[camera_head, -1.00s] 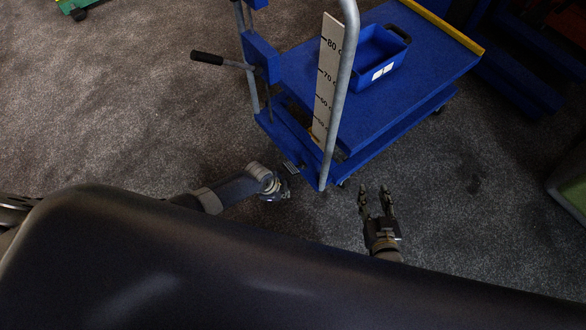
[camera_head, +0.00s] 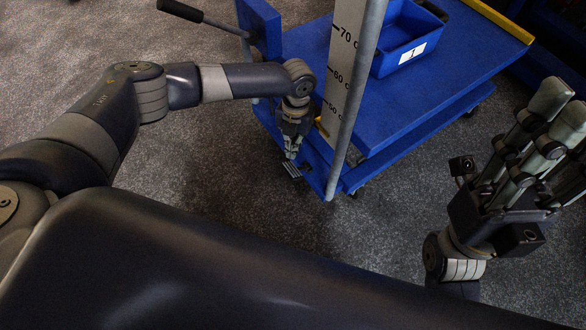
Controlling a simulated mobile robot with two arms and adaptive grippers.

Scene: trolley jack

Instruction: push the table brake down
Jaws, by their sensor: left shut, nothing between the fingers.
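The blue lift table (camera_head: 455,75) stands ahead, with a grey push bar and a height scale at its near end. Its brake, a small metal pedal (camera_head: 291,171), sticks out low at the table's near left corner. My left gripper (camera_head: 291,155) is shut and empty, pointing down just over the pedal. Its fingertips hide part of the pedal's surroundings, and I cannot tell whether they touch it. My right gripper (camera_head: 560,112) is raised at the right, close to the camera, with its fingers apart and empty. It is well away from the pedal.
A blue bin (camera_head: 405,45) with a white label sits on the table top. A lever with a black handle (camera_head: 180,11) sticks out left of the table. The grey push bar (camera_head: 357,95) stands just right of my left gripper. Carpet left of the table is clear.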

